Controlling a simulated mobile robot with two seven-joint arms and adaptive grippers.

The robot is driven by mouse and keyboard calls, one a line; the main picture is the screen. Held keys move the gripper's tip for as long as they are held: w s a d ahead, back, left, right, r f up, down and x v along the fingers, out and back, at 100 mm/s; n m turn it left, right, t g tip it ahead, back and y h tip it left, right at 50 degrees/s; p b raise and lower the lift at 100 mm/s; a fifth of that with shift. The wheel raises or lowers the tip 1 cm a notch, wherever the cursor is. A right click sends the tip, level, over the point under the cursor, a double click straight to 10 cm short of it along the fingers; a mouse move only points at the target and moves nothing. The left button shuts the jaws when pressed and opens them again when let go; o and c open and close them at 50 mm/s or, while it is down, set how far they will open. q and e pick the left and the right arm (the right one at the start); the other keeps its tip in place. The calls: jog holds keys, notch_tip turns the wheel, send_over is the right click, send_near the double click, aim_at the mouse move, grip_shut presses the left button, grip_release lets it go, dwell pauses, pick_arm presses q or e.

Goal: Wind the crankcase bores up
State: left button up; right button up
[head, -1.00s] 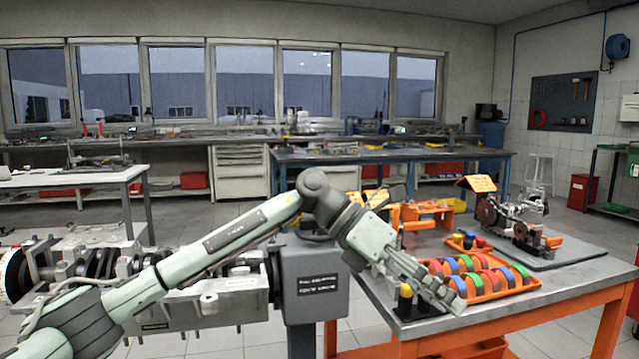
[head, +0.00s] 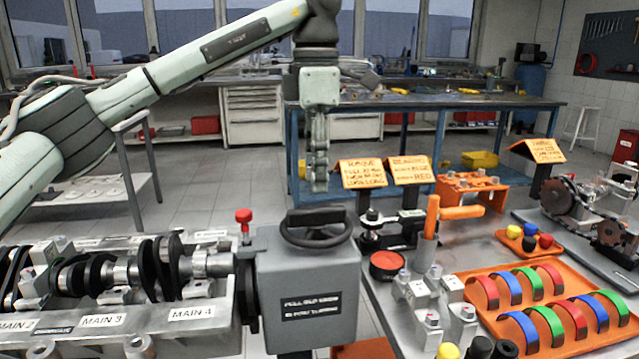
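The grey crankcase (head: 180,335) is at the lower left, with plates reading MAIN 2, MAIN 3 and MAIN 4. A crankshaft (head: 120,272) lies along it, bores facing sideways or hidden; I cannot tell. At its right end stands a grey gearbox (head: 312,290) with a printed label and a dark handwheel (head: 316,228) on top. A red knob (head: 243,215) stands left of the wheel. My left gripper (head: 319,186) points down above the handwheel, apart from it in the picture. Its fingers are seen edge-on, so their gap is hidden. My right gripper is out of view.
To the right, a bench holds an orange tray (head: 478,322) of coloured bearing shells, grey caps (head: 420,293), an orange-handled tool (head: 431,215) and orange sign cards (head: 362,173). A blue workbench (head: 450,103) stands behind. Floor is free behind the crankcase.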

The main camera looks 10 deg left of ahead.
aim_at(316, 209)
pick_arm(q)
jog(key=shift+s+f, duration=0.15)
jog(key=shift+f, duration=0.3)
notch_tip(316, 209, down, 3)
jog(key=shift+r, duration=0.2)
notch_tip(316, 209, down, 2)
jog(key=shift+f, duration=0.25)
jog(key=c, duration=0.6)
grip_shut()
